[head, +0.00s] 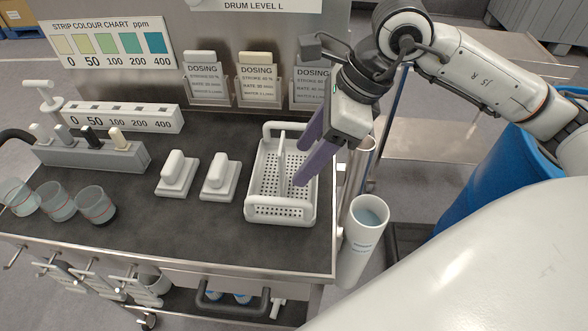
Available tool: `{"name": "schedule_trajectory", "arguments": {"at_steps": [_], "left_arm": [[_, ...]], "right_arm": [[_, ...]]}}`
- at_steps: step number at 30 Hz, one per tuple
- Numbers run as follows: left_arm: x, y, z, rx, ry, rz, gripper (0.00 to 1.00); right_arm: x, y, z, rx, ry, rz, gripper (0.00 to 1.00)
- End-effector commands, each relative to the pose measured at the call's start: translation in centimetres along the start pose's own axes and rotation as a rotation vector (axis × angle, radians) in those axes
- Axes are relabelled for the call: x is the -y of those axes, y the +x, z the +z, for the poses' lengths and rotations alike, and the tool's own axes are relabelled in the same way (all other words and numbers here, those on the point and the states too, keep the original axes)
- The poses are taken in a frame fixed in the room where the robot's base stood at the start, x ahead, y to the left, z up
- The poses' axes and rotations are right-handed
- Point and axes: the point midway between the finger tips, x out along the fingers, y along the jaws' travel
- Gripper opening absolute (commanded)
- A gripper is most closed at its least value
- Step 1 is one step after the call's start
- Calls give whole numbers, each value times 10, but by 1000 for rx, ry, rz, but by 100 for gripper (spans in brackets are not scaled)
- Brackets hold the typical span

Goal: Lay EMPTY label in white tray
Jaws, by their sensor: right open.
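The white tray (281,209) is a perforated basket with a raised divider, at the right end of the dark bench top. I see nothing lying in the part of it that shows. My right gripper (301,166) has long purple fingers pointing down over the tray's right side. Its fingers are apart, I see nothing between them, and they cover part of the tray. I cannot make out any label that reads EMPTY. My left gripper is out of view.
Two white handled blocks (219,179) stand left of the tray. Several beakers (95,205) and a grey rack (92,156) are at the left. Dosing cards (257,83) stand in holders behind. A white cylinder (362,240) and blue drum (492,185) are right of the bench.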

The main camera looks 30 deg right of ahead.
Motion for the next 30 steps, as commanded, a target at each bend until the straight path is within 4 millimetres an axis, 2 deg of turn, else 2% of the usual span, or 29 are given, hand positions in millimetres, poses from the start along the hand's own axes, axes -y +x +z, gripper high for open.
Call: {"name": "schedule_trajectory", "arguments": {"at_steps": [3, 9, 30], "left_arm": [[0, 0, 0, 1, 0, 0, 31], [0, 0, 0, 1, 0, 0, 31], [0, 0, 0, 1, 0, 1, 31]], "right_arm": [[1, -20, 0, 0, 0, -3, 54], [0, -34, 0, -1, -1, -1, 54], [0, -35, 0, -1, -1, 1, 54]]}}
